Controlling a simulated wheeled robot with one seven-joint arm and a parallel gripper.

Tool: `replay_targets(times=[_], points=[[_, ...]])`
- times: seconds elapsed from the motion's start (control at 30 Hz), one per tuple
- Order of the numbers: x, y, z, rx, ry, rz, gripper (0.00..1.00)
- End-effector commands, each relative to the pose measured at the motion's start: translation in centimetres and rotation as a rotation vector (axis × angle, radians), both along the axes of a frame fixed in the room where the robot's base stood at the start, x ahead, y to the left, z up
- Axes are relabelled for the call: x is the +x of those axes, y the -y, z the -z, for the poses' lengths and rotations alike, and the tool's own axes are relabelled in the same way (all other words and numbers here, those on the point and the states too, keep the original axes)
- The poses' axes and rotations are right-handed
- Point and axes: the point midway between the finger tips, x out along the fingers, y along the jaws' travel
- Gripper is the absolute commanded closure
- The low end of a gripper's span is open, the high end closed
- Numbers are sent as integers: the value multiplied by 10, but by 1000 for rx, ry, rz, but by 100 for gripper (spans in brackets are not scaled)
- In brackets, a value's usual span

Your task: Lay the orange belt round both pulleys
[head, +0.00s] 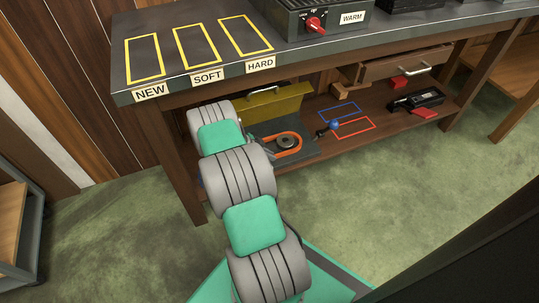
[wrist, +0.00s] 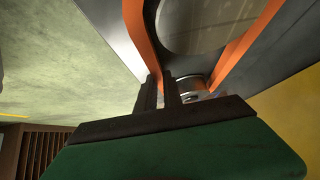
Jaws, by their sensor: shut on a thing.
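The orange belt (head: 297,137) loops round a round dark grey pulley (head: 285,143) on a dark plate on the lower shelf in the head view. In the wrist view, the large pulley (wrist: 205,25) sits between two strands of the belt (wrist: 141,36), which converge toward my gripper (wrist: 161,92). The dark fingers are closed on the left strand. A small metallic pulley (wrist: 191,85) is just right of the fingertips. I cannot tell whether the belt is seated in either pulley.
The dark plate (head: 305,153) lies in front of a yellow panel (head: 268,103). Blue and red outlined areas, a blue-ended tool (head: 333,125) and a black device (head: 416,101) are to the right. The worktop (head: 190,35) overhangs the shelf.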

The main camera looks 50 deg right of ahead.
Motion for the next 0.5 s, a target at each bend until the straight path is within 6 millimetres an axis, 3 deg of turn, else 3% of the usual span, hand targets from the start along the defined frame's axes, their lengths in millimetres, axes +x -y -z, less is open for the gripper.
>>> replay_targets(times=[0.3,0.5], points=[[-1,0,-1,-1,0,2,65],[-1,0,-1,0,-1,2,64]])
